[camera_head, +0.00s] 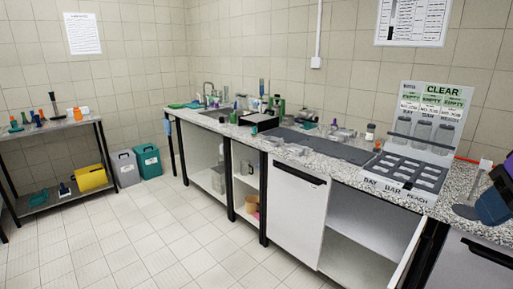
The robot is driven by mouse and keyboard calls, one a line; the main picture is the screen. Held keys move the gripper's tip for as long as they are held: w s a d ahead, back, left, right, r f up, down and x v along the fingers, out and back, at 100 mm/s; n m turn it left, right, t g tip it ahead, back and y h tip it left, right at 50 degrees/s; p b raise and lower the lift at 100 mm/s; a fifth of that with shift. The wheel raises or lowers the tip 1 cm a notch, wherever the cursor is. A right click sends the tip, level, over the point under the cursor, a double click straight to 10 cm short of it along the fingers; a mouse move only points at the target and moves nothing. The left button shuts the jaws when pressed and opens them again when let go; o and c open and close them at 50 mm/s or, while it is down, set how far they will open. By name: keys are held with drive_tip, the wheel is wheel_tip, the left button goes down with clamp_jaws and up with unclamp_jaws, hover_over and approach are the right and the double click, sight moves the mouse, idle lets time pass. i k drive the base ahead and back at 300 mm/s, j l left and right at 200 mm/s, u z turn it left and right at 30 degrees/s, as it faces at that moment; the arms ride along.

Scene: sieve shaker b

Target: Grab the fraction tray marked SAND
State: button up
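A slotted rack (409,170) with a CLEAR board (441,102) and grey cylinders stands on the speckled counter (350,181). A dark blue object (493,205) is cut off at the right edge. An under-counter compartment (366,230) is open. The tiled floor (170,235) is clear.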

sight(297, 148)
drive_tip(key=i+j+u, duration=0.35)
drive_tip(key=i, duration=0.5)
drive_tip(key=i+u, duration=0.35)
drive_tip(key=i, duration=0.45)
drive_tip(key=i+z, duration=0.15)
drive_tip(key=i, duration=0.35)
drive_tip(key=i+j+z, duration=0.15)
drive_tip(key=i, duration=0.3)
drive_tip(key=i+j+z, duration=0.15)
drive_tip(key=i, duration=0.35)
